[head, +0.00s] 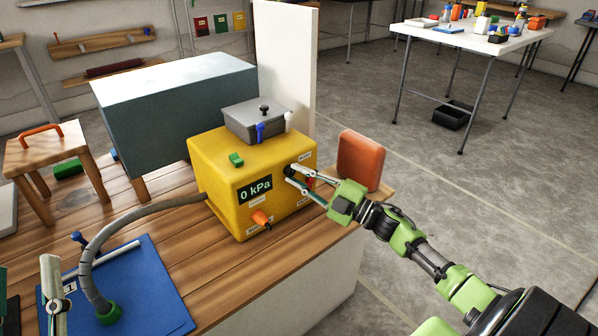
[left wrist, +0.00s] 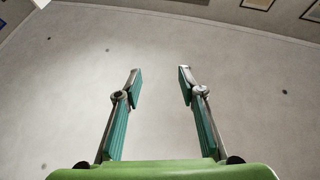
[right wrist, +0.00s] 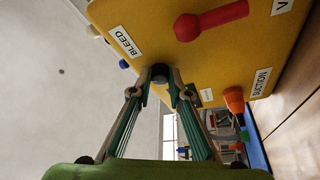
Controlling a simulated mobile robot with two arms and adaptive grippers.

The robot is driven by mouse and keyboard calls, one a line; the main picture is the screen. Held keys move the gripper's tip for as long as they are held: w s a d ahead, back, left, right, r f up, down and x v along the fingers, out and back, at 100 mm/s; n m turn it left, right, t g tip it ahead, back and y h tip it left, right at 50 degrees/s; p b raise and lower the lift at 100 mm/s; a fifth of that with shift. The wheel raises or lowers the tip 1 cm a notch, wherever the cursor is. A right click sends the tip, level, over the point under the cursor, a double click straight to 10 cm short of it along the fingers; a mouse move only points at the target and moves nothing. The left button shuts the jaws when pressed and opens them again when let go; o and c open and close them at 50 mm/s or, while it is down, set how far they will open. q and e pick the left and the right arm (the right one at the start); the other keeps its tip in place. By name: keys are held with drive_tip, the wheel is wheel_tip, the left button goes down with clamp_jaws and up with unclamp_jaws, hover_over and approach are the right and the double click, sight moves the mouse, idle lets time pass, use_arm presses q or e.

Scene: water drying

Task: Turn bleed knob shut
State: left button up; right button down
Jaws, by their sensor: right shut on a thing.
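The yellow pump box (head: 222,160) stands on the wooden bench, its display reading 0 kPa. The dark bleed knob (right wrist: 160,72) is on the box near the BLEED label (right wrist: 125,41). My right gripper (head: 292,174) is at the box's right-hand side; in the right wrist view its fingertips (right wrist: 160,80) are shut on the dark knob from both sides. The knob is mostly hidden by the fingers in the head view. My left gripper (left wrist: 157,80) is open and empty, facing a pale surface; part of it shows at the head view's lower left.
An orange suction knob (head: 262,218) and a red handle (right wrist: 212,20) stick out of the box near the right gripper. A grey hose (head: 125,215) runs from the box to a blue mat (head: 160,300). A red-orange block (head: 361,160) stands behind the right gripper.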

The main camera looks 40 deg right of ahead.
drive_tip(key=n+g+p, duration=0.1)
drive_tip(key=n, duration=0.2)
drive_tip(key=shift+r+p, duration=0.2)
drive_tip(key=shift+p, duration=0.15)
use_arm(q)
wheel_tip(320, 180, down, 11)
drive_tip(key=w+g+y, duration=0.2)
drive_tip(key=w+g, duration=0.1)
drive_tip(key=g, duration=0.3)
drive_tip(key=shift+a, duration=0.3)
use_arm(e)
drive_tip(key=shift+f, duration=0.1)
drive_tip(key=c, duration=1.9)
unclamp_jaws()
use_arm(q)
drive_tip(key=shift+f, duration=0.1)
use_arm(e)
drive_tip(key=shift+s+d+f, duration=0.1)
drive_tip(key=shift+s+d, duration=0.2)
drive_tip(key=shift+s, duration=0.2)
drive_tip(key=r+v, duration=0.1)
drive_tip(key=v, duration=0.9)
drive_tip(key=shift+s+d+f, duration=0.3)
drive_tip(key=shift+s+f, duration=0.1)
